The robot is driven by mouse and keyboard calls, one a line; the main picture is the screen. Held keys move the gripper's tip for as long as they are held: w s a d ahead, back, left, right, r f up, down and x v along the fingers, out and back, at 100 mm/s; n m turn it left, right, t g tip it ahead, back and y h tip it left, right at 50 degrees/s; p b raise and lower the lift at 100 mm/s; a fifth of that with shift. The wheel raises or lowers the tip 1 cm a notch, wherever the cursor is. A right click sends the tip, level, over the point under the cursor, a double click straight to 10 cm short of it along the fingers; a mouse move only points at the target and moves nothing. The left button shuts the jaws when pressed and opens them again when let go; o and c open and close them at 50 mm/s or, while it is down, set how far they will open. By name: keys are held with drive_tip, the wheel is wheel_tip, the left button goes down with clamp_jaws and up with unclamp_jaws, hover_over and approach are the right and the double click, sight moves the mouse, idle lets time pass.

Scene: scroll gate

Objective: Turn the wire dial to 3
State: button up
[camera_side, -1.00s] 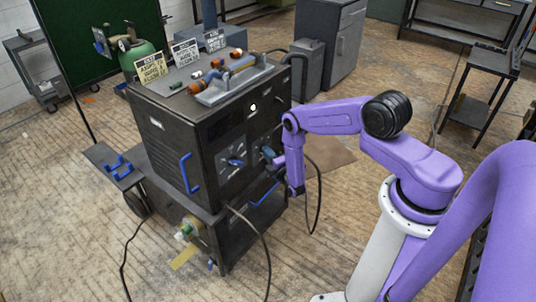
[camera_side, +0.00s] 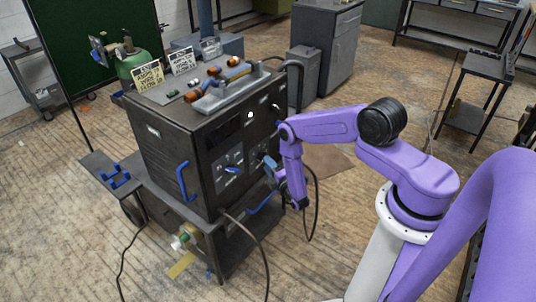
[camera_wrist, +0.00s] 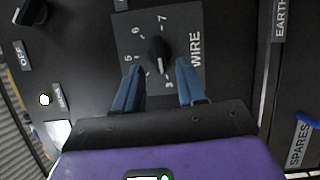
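The wire dial (camera_wrist: 157,52) is a black knob on a grey plate marked WIRE. In the side view my gripper (camera_side: 271,163) is at the front of the dark welding machine (camera_side: 165,165), and hides the dial.
In the wrist view another black knob (camera_wrist: 32,12) is at upper left near an OFF label. A SPARES label (camera_wrist: 298,143) is at lower right. In the side view, a blue-handled control (camera_side: 232,170) is left of my gripper. Cables hang in front of the machine.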

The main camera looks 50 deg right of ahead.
wheel_tip(320, 180, up, 7)
drive_tip(key=shift+w, duration=0.15)
idle(0.4)
drive_tip(key=o, duration=0.7)
drive_tip(key=shift+d, duration=0.2)
drive_tip(key=s+d+r+m+g+y, duration=0.1)
drive_tip(key=s+d+m+g+y, duration=0.15)
drive_tip(key=s+m+y, duration=0.8)
drive_tip(key=w+f+m+h, duration=0.1)
drive_tip(key=w+f, duration=0.1)
drive_tip(key=w, duration=0.2)
drive_tip(key=w+f+m+h, duration=0.1)
drive_tip(key=w+f, duration=0.1)
drive_tip(key=w, duration=0.2)
drive_tip(key=w+f+m+h, duration=0.1)
drive_tip(key=w+f+h, duration=0.1)
drive_tip(key=w, duration=0.2)
drive_tip(key=shift+w+a+f+g, duration=0.2)
drive_tip(key=shift+w+g, duration=0.15)
